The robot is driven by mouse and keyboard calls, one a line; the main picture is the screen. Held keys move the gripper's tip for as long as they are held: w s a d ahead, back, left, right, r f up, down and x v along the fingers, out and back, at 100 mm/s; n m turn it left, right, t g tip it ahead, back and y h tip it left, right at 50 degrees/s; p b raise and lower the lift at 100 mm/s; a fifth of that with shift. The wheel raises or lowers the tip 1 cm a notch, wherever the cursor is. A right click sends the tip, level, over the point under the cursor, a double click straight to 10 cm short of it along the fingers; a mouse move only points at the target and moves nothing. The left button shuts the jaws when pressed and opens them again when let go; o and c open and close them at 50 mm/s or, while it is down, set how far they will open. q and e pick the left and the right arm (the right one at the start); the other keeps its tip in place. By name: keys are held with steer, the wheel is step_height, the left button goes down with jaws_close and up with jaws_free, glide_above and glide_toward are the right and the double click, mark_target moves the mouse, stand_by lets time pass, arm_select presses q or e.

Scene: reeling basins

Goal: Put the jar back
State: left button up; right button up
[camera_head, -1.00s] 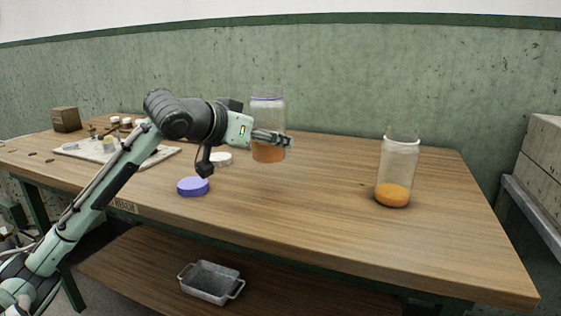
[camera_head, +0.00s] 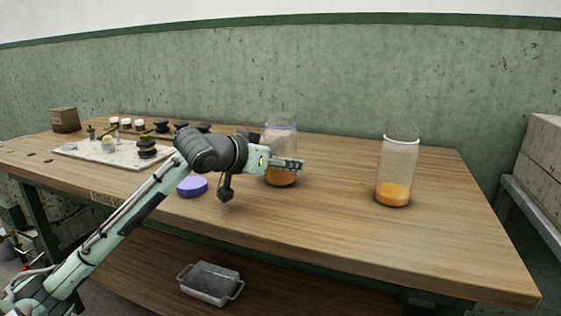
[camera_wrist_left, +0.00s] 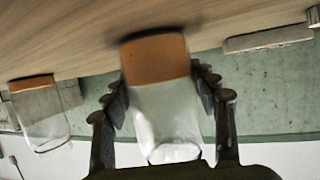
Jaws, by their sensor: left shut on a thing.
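My left gripper (camera_head: 288,164) is shut on a clear glass jar (camera_head: 281,140) with a purple ring near its rim and orange contents in the bottom. The jar is upright, at or just above the wooden table (camera_head: 330,235); I cannot tell whether it touches. In the left wrist view the jar (camera_wrist_left: 165,100) sits between the two fingers (camera_wrist_left: 165,105), its orange end close to the wood. A second clear jar (camera_head: 397,165) with a white ring and orange contents stands on the table to the right. My right gripper is in neither view.
A blue-purple lid (camera_head: 192,187) lies left of the held jar, partly beside my arm. A pale board (camera_head: 105,153) with weights and small items is at the left. A small brown box (camera_head: 65,120) stands behind it. A metal tray (camera_head: 210,281) rests on the lower shelf.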

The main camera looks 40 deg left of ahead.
arm_select(q)
steer(key=o, duration=1.4)
steer(key=shift+f, duration=0.15)
steer(key=shift+r, duration=0.2)
steer(key=v, duration=1.2)
